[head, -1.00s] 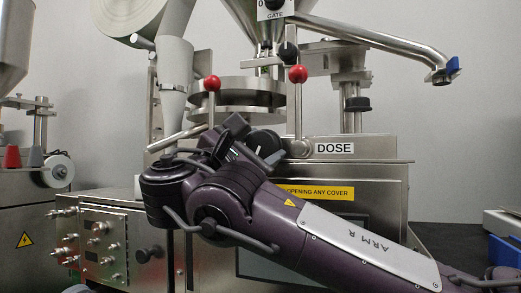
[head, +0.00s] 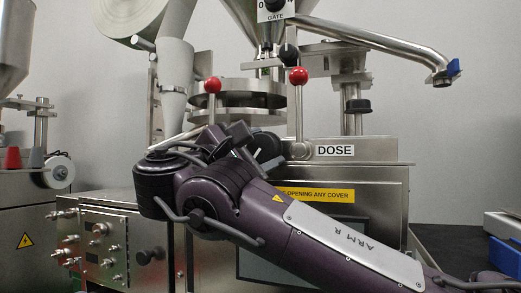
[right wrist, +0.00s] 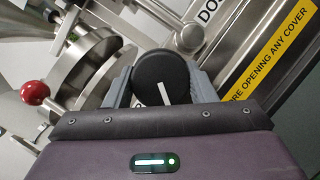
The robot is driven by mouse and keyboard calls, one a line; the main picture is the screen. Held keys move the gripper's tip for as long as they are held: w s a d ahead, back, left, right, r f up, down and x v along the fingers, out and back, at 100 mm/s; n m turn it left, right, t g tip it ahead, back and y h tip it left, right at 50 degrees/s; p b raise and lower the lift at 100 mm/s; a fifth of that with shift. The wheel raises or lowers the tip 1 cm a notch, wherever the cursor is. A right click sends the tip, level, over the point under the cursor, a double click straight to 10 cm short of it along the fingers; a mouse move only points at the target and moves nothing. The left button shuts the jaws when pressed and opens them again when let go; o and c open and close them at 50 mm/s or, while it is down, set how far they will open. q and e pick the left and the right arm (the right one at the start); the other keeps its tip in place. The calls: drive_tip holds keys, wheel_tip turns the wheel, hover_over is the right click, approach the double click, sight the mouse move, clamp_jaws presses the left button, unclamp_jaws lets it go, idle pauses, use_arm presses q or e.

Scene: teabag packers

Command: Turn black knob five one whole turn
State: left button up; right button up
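A round black knob with a white pointer line (right wrist: 160,76) sits between the two grey fingers of my right gripper (right wrist: 160,88) in the right wrist view. The fingers lie against its two sides, and the gripper looks shut on it. The pointer line slants slightly in that view. In the head view my right gripper (head: 238,143) is at the machine front, left of the DOSE label, and partly covers the black knob (head: 267,146). No number shows on the knob. My left gripper is not in view.
Red-ball levers (head: 213,86) (head: 299,76) stand close by. A bent steel tube (head: 188,139) is left of the gripper. Other black knobs show on the lower cabinet (head: 150,255) and the right post (head: 357,106). A yellow warning label (head: 318,196) is below the DOSE label.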

drive_tip(key=o, duration=0.3)
idle(0.4)
drive_tip(key=shift+n, duration=0.3)
